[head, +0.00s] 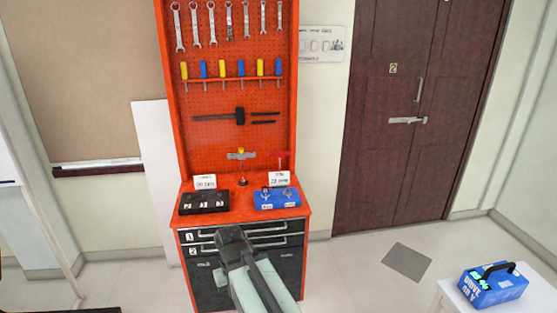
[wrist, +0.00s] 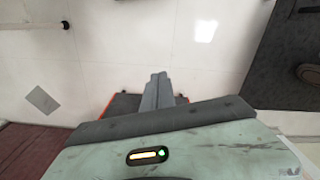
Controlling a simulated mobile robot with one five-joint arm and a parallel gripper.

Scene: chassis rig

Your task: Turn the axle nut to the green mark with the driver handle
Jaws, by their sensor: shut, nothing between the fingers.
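Several yellow and blue driver handles (head: 220,69) hang in a row on the orange pegboard. A small upright stand (head: 243,168) with a crossbar and a yellow top stands at the back of the orange worktop; I cannot tell whether it carries the axle nut. No green mark can be made out on it. My gripper (head: 230,234) is in front of the cabinet, below the front edge of the worktop in the picture, and apart from the stand. In the wrist view its grey fingers (wrist: 158,90) are together with nothing between them.
A black case (head: 203,201) and a blue case (head: 277,198) sit on the worktop (head: 240,209), with labels behind them. Drawers (head: 285,240) are below. A white table (head: 452,296) with a blue box (head: 493,286) stands at right. The floor before the dark door is mostly clear.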

